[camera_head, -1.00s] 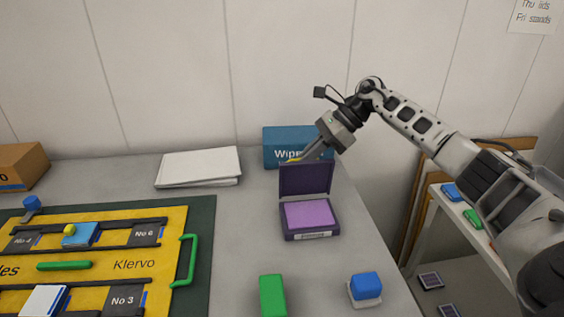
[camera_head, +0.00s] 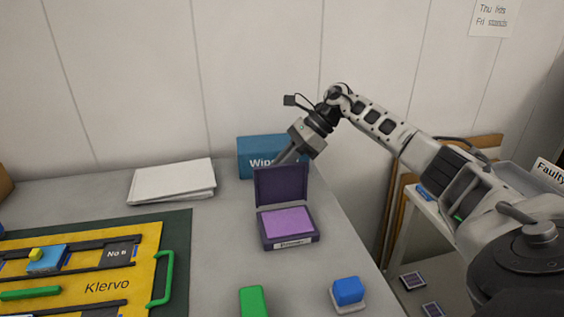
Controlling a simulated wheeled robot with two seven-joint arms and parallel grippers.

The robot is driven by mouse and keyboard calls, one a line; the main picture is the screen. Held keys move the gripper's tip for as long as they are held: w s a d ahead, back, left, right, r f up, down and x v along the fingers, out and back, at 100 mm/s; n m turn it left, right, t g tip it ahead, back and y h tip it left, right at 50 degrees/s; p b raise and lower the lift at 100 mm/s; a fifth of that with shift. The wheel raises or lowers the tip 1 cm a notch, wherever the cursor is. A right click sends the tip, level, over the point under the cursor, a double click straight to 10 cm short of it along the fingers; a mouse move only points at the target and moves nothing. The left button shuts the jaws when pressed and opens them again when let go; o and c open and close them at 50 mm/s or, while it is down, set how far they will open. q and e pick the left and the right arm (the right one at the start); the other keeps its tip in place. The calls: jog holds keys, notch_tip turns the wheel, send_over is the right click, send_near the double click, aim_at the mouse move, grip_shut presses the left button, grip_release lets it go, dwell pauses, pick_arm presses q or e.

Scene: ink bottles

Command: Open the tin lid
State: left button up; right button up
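The tin (camera_head: 288,226) is a dark purple box with a lilac pad inside, on the grey table right of the middle. Its lid (camera_head: 281,185) stands up at the back edge, so the tin is open. My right gripper (camera_head: 280,160) is behind the lid, in front of the blue wipes box. Its fingertips are largely hidden by the lid, so I cannot see whether they are apart or touching it. My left gripper is not in the picture.
A blue wipes box (camera_head: 262,155) and a white paper stack (camera_head: 172,181) stand at the back. A green block (camera_head: 253,301) and a blue-topped stamp (camera_head: 348,292) are in front. A yellow board (camera_head: 140,262) with a green handle lies left. The table ends right of the tin.

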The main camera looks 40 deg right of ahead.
jog(key=v, duration=1.6)
jog(key=shift+f, duration=0.1)
